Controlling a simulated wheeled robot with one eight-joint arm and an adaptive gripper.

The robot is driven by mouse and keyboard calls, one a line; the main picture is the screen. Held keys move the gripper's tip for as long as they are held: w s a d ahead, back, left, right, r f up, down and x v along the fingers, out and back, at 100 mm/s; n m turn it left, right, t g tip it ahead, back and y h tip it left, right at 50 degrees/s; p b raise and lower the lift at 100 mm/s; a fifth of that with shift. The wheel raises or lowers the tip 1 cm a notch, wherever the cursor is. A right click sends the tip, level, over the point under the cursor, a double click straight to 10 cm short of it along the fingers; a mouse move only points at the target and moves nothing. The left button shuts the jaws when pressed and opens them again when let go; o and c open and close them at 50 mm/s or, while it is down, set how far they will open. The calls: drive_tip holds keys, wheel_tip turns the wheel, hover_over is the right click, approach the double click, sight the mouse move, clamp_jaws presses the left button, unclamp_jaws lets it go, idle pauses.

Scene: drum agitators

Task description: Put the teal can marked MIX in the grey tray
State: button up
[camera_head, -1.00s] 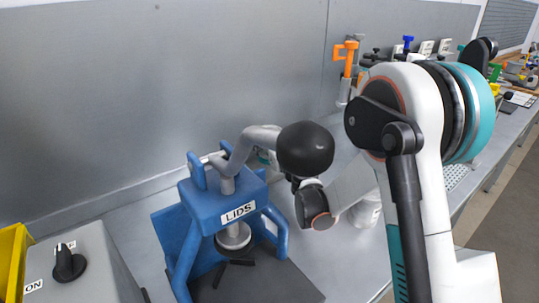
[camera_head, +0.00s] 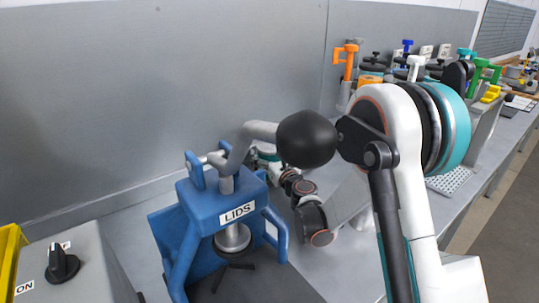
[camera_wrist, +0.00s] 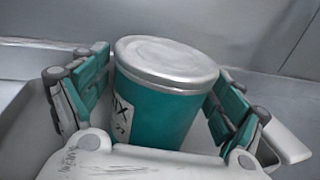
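The teal can marked MIX (camera_wrist: 155,112), with a silver lid, stands between the two fingers of my gripper (camera_wrist: 163,66) in the wrist view. Part of its white label shows at the left, and its base is hidden. The teal finger pads flank the can closely on both sides; whether they press on it I cannot tell. I cannot identify the grey tray with certainty; a light grey perforated piece (camera_head: 449,181) lies on the bench at the right.
The blue LIDS press (camera_head: 232,212) stands close in front of my wrist. A grey control box (camera_head: 75,265) with a black knob is at the lower left, beside a yellow bin (camera_head: 10,255). The grey wall rises behind. Orange, blue and green clamps stand farther right.

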drive_tip(key=shift+s+r, duration=0.1)
drive_tip(key=shift+s, duration=0.05)
drive_tip(key=p+v, duration=0.2)
drive_tip(key=v, duration=0.9)
drive_tip(key=shift+s+d, duration=0.2)
drive_tip(key=shift+s, duration=0.15)
drive_tip(key=shift+a+r+n, duration=0.1)
drive_tip(key=shift+r+n, duration=0.3)
drive_tip(key=s+r+n+g, duration=0.5)
drive_tip(key=s+r+n, duration=0.5)
drive_tip(key=n, duration=0.6)
drive_tip(key=s+d+f+n+g+h, duration=0.1)
drive_tip(key=s+d+n, duration=0.3)
drive_tip(key=s, duration=0.4)
drive_tip(key=s+d+f+n+g+h, duration=0.2)
drive_tip(key=s+d+n+h, duration=0.1)
drive_tip(key=s+n, duration=0.3)
drive_tip(key=s+d+f+n+g+h, duration=0.1)
drive_tip(key=s+d+n, duration=0.4)
drive_tip(key=s, duration=0.5)
drive_tip(key=shift+s+d+f+g+h, duration=0.15)
drive_tip(key=shift+s+d+g+h, duration=0.05)
drive_tip(key=shift+d+g+h, duration=0.35)
drive_tip(key=shift+a, duration=0.1)
